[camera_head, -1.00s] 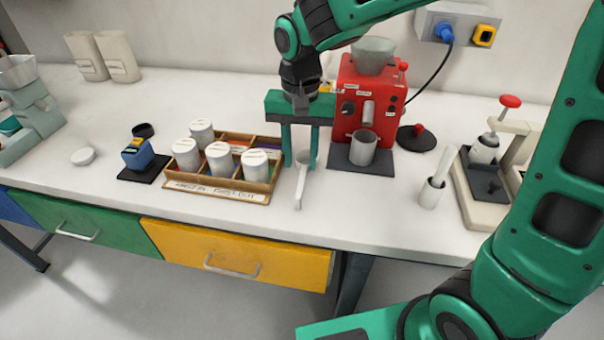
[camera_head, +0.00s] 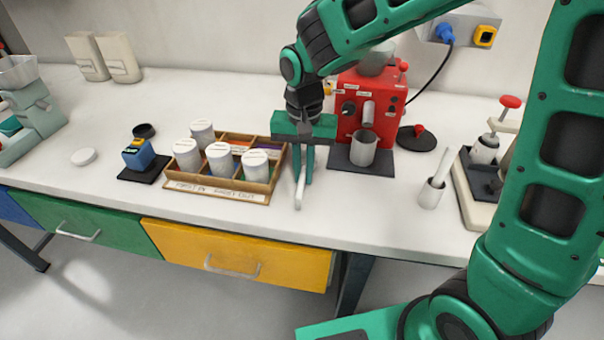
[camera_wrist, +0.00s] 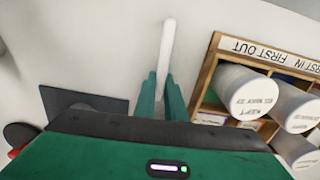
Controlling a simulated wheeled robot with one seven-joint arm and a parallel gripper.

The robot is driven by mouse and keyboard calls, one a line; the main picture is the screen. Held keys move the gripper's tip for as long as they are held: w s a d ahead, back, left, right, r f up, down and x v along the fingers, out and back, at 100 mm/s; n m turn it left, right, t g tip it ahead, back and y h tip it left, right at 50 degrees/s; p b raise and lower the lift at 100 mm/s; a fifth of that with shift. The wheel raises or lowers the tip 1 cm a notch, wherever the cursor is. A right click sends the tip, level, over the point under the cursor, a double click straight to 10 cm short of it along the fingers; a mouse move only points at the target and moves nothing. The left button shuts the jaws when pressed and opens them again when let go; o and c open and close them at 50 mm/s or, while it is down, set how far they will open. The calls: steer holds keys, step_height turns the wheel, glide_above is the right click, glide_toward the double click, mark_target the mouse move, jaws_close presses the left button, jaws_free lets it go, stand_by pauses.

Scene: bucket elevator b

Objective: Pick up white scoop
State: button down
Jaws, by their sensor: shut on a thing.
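The white scoop (camera_head: 299,192) shows in the head view just right of the wooden box, its pale handle pointing toward the table's front edge. In the wrist view the handle (camera_wrist: 167,45) sticks out beyond the fingers. My gripper (camera_head: 303,180) points down at the table, its green fingers shut on the scoop. In the wrist view the fingertips (camera_wrist: 162,85) close in on both sides of it. The scoop's bowl is hidden by the fingers. I cannot tell whether the scoop still touches the table.
Close on the left is a wooden compartment box (camera_head: 215,189) with several white lidded jars. Behind on the right stands a red machine (camera_head: 372,108) with a metal cup (camera_head: 363,148) on its dark base. A white cup with a stick (camera_head: 432,192) stands farther right. The table front is clear.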

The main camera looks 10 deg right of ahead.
mark_target(303, 169)
step_height(303, 169, up, 4)
steer(key=shift+r, duration=0.2)
steer(key=s+a+r, duration=0.6)
steer(key=s+a, duration=0.1)
steer(key=a, duration=0.1)
steer(key=shift+s+a+r, duration=0.35)
steer(key=shift+a, duration=0.05)
stand_by(1.1)
